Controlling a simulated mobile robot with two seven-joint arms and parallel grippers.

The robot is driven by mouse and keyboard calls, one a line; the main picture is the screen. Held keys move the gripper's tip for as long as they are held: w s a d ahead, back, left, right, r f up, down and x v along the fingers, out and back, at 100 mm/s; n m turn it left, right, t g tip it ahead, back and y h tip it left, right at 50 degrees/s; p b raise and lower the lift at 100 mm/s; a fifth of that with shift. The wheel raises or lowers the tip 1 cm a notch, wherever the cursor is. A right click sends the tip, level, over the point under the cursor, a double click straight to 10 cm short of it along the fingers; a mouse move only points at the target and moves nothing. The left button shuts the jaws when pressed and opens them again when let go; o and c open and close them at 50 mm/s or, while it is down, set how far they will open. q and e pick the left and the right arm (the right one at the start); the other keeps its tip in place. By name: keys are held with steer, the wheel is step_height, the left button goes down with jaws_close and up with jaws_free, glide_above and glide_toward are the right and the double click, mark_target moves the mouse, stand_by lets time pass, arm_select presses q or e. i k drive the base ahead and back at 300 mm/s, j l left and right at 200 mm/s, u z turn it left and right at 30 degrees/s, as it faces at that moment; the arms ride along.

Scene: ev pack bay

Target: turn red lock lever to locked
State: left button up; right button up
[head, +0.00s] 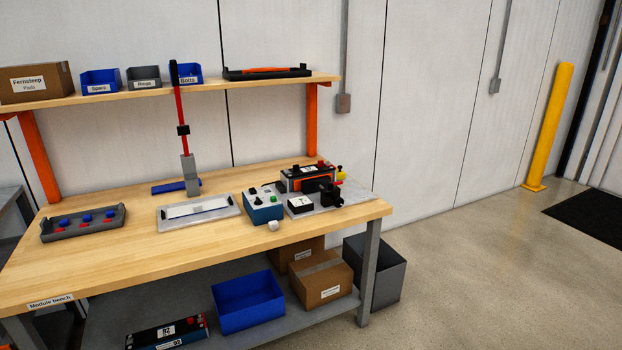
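A long red lever (180,105) stands almost upright on the bench, with a black grip at its top and a black collar lower down. It rises from a grey block (189,174) behind a light tray. Small red parts also show at the black-and-orange unit (307,178) on the right of the bench, near a yellow knob (340,174); they are too small to tell their shape. I cannot tell for sure which red part is the lock lever, nor any locked mark. Neither of my grippers is in view.
The wooden bench (100,257) holds a grey tray (84,237) of red and blue parts, a light tray (165,223) and a blue control box (263,210). A shelf (220,85) with bins runs behind. Open floor (470,280) lies right; a yellow post (550,125) stands beyond.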

mark_target(330, 185)
steer(key=i+l+u, duration=0.1)
steer(key=u, duration=0.25)
steer(key=i+l+u, duration=0.1)
steer(key=u, duration=0.25)
steer(key=i+l+u, duration=0.1)
steer(key=l+u, duration=0.25)
steer(key=i+l+u, duration=0.1)
steer(key=l+u, duration=0.15)
steer(key=l, duration=0.15)
steer(key=l+u, duration=0.2)
steer(key=l, duration=0.25)
steer(key=l+u, duration=0.15)
steer(key=l, duration=0.3)
steer(key=i+l+u, duration=0.1)
steer(key=l, duration=0.4)
steer(key=l+u, duration=0.15)
steer(key=l, duration=1.75)
